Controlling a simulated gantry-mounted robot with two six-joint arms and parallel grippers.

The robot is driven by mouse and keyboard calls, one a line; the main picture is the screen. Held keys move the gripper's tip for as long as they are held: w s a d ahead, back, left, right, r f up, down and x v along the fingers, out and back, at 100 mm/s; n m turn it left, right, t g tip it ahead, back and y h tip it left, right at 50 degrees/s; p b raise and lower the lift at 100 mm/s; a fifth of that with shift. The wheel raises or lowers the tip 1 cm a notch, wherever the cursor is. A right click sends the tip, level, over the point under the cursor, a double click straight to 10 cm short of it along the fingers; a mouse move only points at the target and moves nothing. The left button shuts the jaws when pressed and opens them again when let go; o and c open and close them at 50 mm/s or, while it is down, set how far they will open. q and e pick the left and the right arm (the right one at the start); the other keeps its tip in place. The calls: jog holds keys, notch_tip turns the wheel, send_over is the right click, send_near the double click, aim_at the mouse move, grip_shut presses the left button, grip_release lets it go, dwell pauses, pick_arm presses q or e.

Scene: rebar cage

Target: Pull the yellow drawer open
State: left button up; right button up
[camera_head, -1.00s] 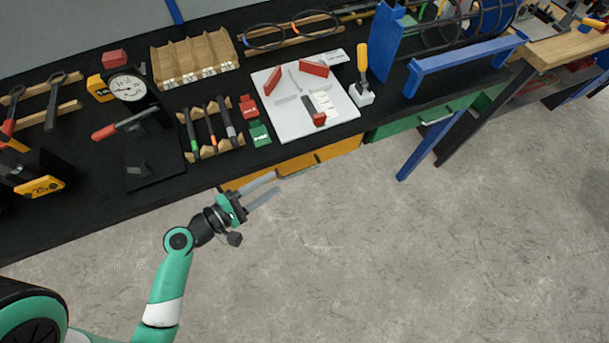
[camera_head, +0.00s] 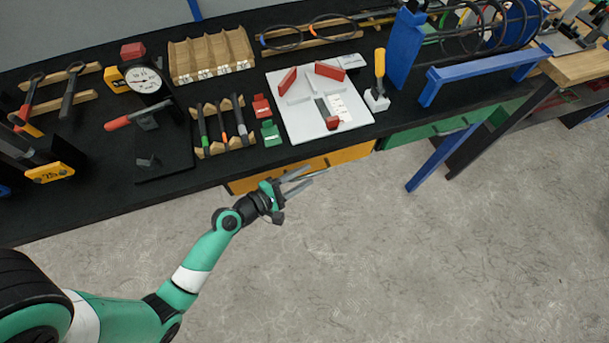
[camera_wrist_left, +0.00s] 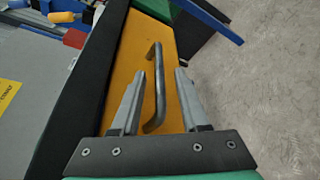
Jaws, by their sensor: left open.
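The yellow drawer (camera_head: 347,155) is set under the front edge of the black bench, and its front looks flush with the bench. In the left wrist view its yellow front (camera_wrist_left: 126,69) carries a grey bar handle (camera_wrist_left: 159,88). My left gripper (camera_head: 308,177) is open in front of the drawer. In the left wrist view its two fingers (camera_wrist_left: 157,80) stand on either side of the handle, with gaps to it; whether the fingertips reach past the bar is hard to tell. The head view hides most of the handle behind the gripper. My right gripper is not in view.
The black bench top (camera_head: 110,203) overhangs just above the drawer. A green drawer (camera_head: 420,133) and a blue stand leg (camera_head: 440,160) lie to the right. A white board (camera_head: 305,125) with red parts sits on the bench above. The floor in front is clear.

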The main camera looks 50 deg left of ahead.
pick_arm(q)
jog(key=shift+w+f, duration=0.1)
jog(key=shift+w, duration=0.25)
grip_shut()
dwell(1.2)
